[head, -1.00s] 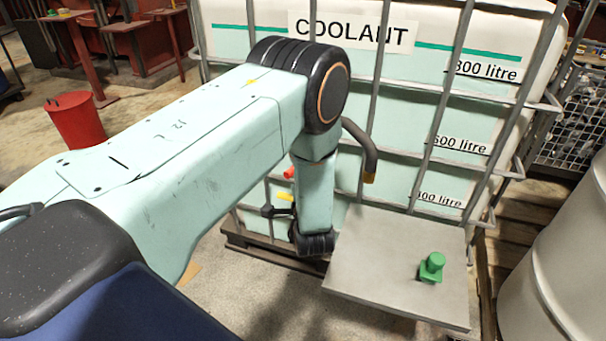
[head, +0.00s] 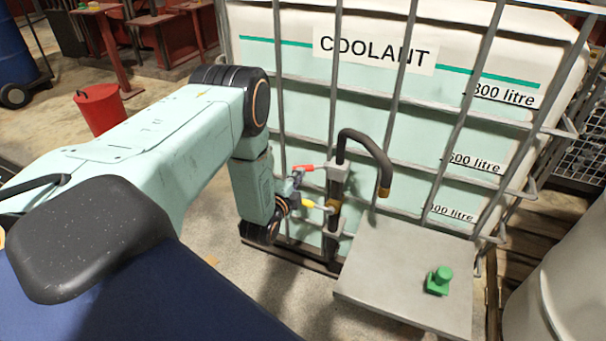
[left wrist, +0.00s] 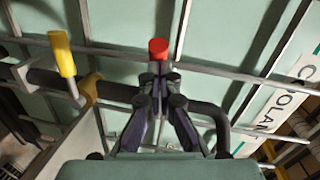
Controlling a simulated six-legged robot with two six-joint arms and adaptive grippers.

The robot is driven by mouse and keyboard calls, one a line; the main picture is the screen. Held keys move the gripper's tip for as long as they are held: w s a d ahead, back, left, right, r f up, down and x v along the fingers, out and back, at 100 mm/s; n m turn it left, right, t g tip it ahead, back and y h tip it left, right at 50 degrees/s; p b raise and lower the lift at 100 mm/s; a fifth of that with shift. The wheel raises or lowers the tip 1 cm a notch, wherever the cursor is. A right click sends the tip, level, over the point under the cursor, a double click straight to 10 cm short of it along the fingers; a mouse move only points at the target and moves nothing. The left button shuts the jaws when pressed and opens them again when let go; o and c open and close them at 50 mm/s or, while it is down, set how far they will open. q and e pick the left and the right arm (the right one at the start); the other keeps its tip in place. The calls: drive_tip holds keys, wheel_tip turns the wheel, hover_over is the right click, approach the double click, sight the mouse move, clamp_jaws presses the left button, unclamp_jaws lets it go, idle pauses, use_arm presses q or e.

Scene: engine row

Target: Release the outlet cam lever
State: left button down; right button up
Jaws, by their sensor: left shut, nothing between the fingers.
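A dark pipe (head: 336,180) with a curved hose (head: 366,147) stands in front of the coolant tank. It carries a red-tipped lever (head: 303,168) and, lower, a yellow-tipped lever (head: 308,204) by a brass-coloured fitting (head: 333,205). No label shows which is the outlet cam lever. My left gripper (head: 296,178) is shut and empty beside the pipe, close to the red tip. In the left wrist view the fingertips (left wrist: 158,80) meet just below the red tip (left wrist: 158,48); contact cannot be told. The yellow tip (left wrist: 62,54) is off to the left. My right gripper is out of view.
The caged coolant tank (head: 300,110) fills the background, its metal bars close behind the levers. A grey shelf (head: 400,275) with a green fitting (head: 438,281) juts out at right. A pale drum (head: 560,275) stands at far right. A red bucket (head: 100,108) stands at left.

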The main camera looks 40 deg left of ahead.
sight(292, 168)
use_arm(q)
drive_tip(key=a+m+h, duration=0.1)
drive_tip(key=h, duration=0.1)
drive_tip(key=w+a+m+h, duration=0.1)
drive_tip(key=h, duration=0.1)
drive_tip(key=w+a+m+h, duration=0.1)
drive_tip(key=m+h, duration=0.1)
drive_tip(key=shift+a+t+p, duration=0.15)
drive_tip(key=shift+t+p, duration=0.15)
drive_tip(key=shift+w+a+b, duration=0.3)
drive_tip(key=shift+w+a, duration=0.35)
drive_tip(key=shift+w, duration=0.1)
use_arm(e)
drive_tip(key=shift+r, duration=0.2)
use_arm(q)
drive_tip(key=shift+w+a+r, duration=0.15)
drive_tip(key=shift+w+r, duration=0.05)
drive_tip(key=shift+r, duration=0.15)
drive_tip(key=shift+s, duration=0.1)
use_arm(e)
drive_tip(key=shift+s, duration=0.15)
